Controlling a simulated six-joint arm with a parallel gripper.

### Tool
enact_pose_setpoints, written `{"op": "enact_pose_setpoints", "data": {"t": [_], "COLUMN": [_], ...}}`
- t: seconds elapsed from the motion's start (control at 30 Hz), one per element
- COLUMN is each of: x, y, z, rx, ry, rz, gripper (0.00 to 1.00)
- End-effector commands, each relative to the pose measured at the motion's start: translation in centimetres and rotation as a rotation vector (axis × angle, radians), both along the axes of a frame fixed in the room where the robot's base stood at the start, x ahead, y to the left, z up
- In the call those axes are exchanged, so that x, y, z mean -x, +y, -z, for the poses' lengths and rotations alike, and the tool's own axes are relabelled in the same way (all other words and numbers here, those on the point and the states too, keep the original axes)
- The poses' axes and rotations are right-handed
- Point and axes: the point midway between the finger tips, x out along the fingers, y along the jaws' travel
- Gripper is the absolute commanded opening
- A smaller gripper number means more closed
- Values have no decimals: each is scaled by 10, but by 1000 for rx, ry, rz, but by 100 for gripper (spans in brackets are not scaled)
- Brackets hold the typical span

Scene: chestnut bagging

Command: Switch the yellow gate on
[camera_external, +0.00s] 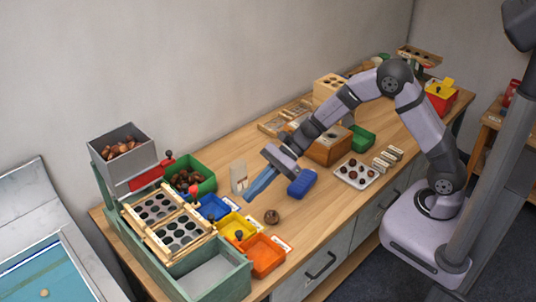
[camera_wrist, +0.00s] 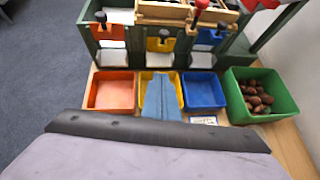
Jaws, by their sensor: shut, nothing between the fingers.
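The yellow gate (camera_wrist: 160,45) is a small yellow panel on the front of the green sorting frame in the wrist view, between an orange gate (camera_wrist: 113,32) and a blue gate (camera_wrist: 208,37). A dark knob (camera_wrist: 163,33) shows at the yellow gate. The yellow bin (camera_wrist: 147,78) stands below it and is partly covered by my fingers. My gripper (camera_wrist: 160,80) is shut and empty, its blue fingers pointing towards the yellow gate, apart from it. In the external view my gripper (camera_external: 249,196) hangs above the table, right of the yellow bin (camera_external: 236,225).
An orange bin (camera_wrist: 110,91) and a blue bin (camera_wrist: 204,91) flank the yellow bin. A green bin (camera_wrist: 262,108) holds several chestnuts. A grey hopper (camera_external: 122,151) tops the frame.

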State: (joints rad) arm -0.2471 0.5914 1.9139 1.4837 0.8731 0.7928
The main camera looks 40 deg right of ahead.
Motion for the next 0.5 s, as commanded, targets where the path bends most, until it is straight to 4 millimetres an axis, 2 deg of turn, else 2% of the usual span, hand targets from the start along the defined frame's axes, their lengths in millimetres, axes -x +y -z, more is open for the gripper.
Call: {"op": "enact_pose_setpoints", "data": {"t": [0.43,0.5], "x": [-8,-10], "y": [64,73], "z": [43,41], "rx": [2,0], "ry": [3,-1], "rz": [-4,-3], "gripper": [0,0]}}
